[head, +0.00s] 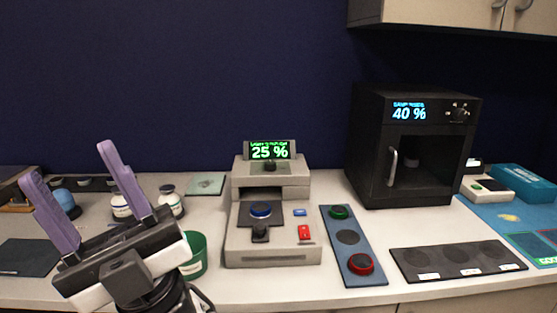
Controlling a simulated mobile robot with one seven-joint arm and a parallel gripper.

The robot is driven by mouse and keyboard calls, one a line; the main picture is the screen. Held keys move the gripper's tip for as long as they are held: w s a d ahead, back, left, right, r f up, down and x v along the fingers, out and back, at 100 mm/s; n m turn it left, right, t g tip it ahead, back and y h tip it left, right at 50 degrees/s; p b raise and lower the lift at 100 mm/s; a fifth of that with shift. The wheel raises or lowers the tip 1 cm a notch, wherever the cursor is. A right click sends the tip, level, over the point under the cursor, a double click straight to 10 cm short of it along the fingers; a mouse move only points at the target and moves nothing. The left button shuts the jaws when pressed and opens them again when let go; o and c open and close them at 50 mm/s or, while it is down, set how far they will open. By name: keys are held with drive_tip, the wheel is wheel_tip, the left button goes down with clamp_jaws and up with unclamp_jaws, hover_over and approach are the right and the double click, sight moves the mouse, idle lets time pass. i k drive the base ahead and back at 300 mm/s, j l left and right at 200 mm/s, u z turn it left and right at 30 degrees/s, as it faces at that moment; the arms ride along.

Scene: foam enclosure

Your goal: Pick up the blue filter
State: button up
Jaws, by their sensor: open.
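The blue filter (260,209) looks like a small round disc with a blue rim. It sits on the dark platform of the grey device (273,247) in the middle of the counter, just above a black knob. My gripper (70,164) is at the left of the head view, with two purple fingers pointing up. It is open with nothing between the fingers, well to the left of the blue filter and apart from it.
A blue strip (374,274) right of the device holds a green filter (339,212) and a red filter (360,263), with a dark round spot between. A black oven (372,150), dark mat (415,271) and green cup (197,259) stand nearby. White jars (170,203) are behind my gripper.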

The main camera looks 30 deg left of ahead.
sight(259, 209)
drive_tip(key=u, duration=1.55)
drive_tip(key=l+u, duration=0.1)
drive_tip(key=u, duration=0.25)
drive_tip(key=l+u, duration=0.1)
drive_tip(key=u, duration=0.3)
drive_tip(key=l+u, duration=0.1)
drive_tip(key=u, duration=0.25)
drive_tip(key=l, duration=1.9)
